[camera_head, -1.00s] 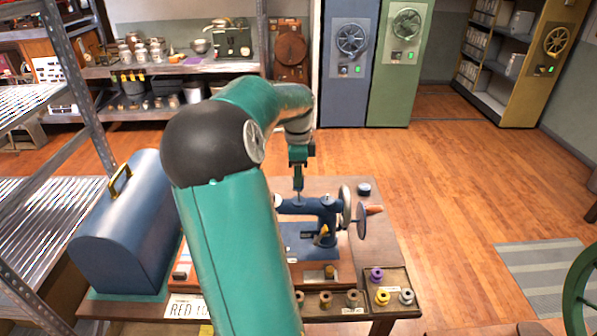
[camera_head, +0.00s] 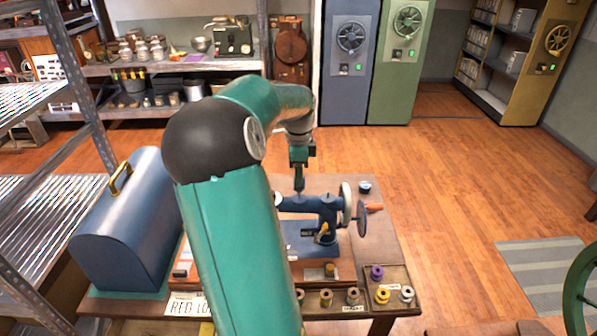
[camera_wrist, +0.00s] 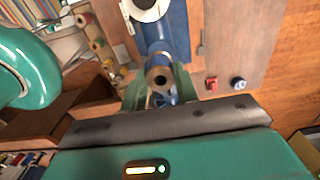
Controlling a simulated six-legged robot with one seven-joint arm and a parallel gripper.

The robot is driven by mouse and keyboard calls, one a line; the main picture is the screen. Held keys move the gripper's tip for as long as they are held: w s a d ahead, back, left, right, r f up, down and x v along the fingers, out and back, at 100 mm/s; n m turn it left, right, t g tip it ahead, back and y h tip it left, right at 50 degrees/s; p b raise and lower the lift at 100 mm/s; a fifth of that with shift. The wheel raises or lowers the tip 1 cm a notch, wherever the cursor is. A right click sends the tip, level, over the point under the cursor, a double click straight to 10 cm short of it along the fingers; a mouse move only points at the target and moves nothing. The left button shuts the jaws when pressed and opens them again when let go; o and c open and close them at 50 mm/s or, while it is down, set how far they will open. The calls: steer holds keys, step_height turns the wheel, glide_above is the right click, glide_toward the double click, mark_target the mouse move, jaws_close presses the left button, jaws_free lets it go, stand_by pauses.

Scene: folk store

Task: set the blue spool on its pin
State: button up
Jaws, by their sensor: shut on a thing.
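My gripper (camera_head: 298,190) points down over the left part of the blue sewing machine (camera_head: 322,206) on the table. In the wrist view my gripper (camera_wrist: 160,92) is shut on the blue spool (camera_wrist: 160,78), whose round end with a dark centre hole faces the camera. The sewing machine's blue arm (camera_wrist: 172,32) runs beyond the spool in that view. I cannot make out the pin; it may be hidden behind the spool or gripper. I cannot tell whether the spool touches the machine.
A divided tray with a purple spool (camera_head: 377,272), a yellow spool (camera_head: 382,296) and a grey spool (camera_head: 406,294) sits at the table's front right. A blue domed case (camera_head: 125,225) stands at left. A small dark blue round item (camera_head: 365,187) lies behind the handwheel.

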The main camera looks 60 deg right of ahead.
steer(key=shift+f, duration=1.1)
steer(key=shift+f, duration=0.35)
steer(key=shift+f, duration=0.2)
steer(key=o, duration=0.8)
step_height(320, 180, up, 14)
steer(key=shift+f, duration=0.1)
